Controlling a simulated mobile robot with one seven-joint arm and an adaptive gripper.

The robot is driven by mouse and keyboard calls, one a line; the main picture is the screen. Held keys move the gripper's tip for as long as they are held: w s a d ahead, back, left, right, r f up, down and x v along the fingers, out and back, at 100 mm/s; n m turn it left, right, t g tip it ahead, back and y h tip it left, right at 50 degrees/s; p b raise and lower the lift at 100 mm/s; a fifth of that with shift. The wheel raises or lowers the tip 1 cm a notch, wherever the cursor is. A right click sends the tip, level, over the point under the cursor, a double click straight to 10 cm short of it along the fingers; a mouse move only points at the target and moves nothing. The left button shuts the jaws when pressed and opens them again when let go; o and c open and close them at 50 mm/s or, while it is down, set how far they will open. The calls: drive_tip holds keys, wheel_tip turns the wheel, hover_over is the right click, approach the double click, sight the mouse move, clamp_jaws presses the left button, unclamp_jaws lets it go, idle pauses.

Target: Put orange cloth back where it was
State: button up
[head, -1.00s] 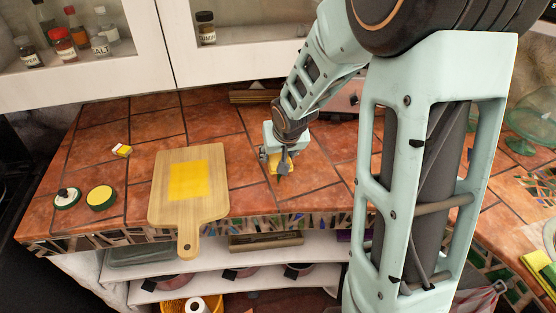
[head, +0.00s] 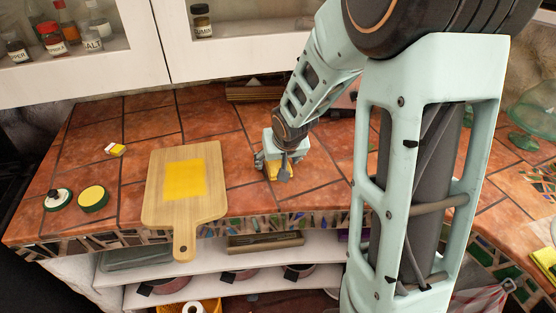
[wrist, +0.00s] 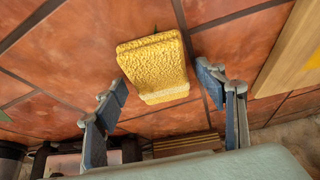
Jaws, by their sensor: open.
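A flat yellow-orange square (head: 185,180), which looks like the cloth, lies on the wooden cutting board (head: 160,212). A sliver of the square shows at the right edge of the wrist view (wrist: 314,60). My gripper (head: 275,173) is right of the board, low over the tiled counter. In the wrist view my gripper (wrist: 160,105) is open, its fingers apart on either side of a thick yellow sponge (wrist: 155,62). The sponge also shows partly between the fingers in the head view (head: 272,172). I cannot tell whether the fingers touch it.
Another yellow item (head: 546,262) is at far right. A cabinet (head: 250,50) hangs above. Tiles behind the board are clear.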

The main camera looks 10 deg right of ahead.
drive_tip(key=shift+r, duration=0.1)
drive_tip(key=shift+r+p, duration=0.25)
drive_tip(key=shift+p, duration=0.05)
drive_tip(key=p+v, duration=0.5)
drive_tip(key=v, duration=0.6)
drive_tip(key=shift+s+r+p, duration=0.25)
drive_tip(key=shift+r+p, duration=0.05)
drive_tip(key=shift+p, duration=0.05)
